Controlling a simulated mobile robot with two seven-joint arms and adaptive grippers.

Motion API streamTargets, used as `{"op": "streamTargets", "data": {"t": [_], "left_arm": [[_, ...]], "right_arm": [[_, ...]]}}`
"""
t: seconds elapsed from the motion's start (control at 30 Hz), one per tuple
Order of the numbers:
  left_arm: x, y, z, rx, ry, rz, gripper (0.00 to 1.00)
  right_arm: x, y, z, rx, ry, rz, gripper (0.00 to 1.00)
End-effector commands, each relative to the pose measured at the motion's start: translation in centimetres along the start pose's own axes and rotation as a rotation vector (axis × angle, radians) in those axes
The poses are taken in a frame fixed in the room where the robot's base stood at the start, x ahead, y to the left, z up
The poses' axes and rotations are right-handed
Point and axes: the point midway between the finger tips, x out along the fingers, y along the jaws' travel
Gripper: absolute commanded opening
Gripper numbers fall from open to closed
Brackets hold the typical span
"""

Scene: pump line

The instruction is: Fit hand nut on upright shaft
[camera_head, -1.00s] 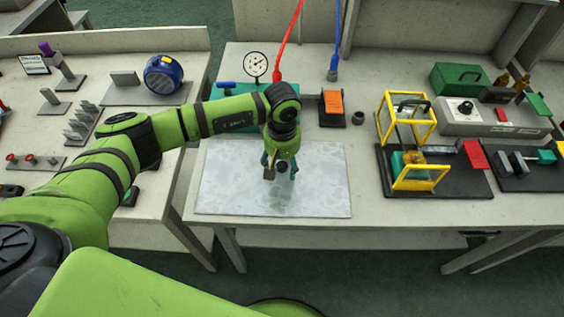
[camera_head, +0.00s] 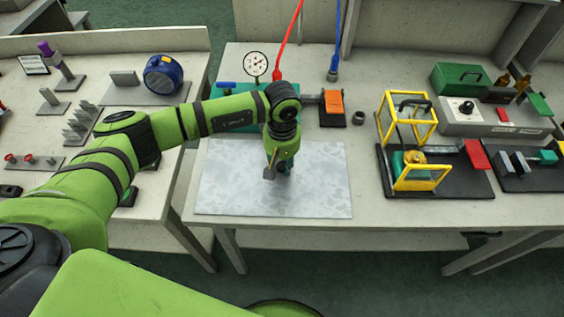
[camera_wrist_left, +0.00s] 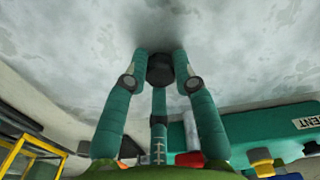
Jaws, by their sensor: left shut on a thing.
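My left gripper (camera_head: 277,172) points down over the pale mottled mat (camera_head: 225,190), in the middle of the bench. In the left wrist view its teal fingers (camera_wrist_left: 160,72) are shut on a small dark nut-like piece (camera_wrist_left: 160,66), taken to be the hand nut. The piece is close to the mat surface; I cannot tell whether it touches. In the head view the fingers and wrist mostly hide it. I cannot make out for sure which thing is the upright shaft. My right gripper is not in view.
A yellow frame (camera_head: 432,109) stands on a dark base right of the mat. A small dark ring (camera_head: 357,118) sits on the bench between them. A pressure gauge (camera_head: 256,64) and red (camera_head: 289,42) and blue (camera_head: 337,38) hoses are behind. The mat around the gripper is clear.

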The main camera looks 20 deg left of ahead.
Motion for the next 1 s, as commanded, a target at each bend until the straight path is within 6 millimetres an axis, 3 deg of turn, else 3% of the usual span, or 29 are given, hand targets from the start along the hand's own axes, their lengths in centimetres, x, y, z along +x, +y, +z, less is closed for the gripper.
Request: {"op": "streamTargets", "data": {"t": [1.0], "left_arm": [[-4.6,0.0,0.0,0.000,0.000,-0.001,0.09]], "right_arm": [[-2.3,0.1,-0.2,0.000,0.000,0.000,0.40]]}}
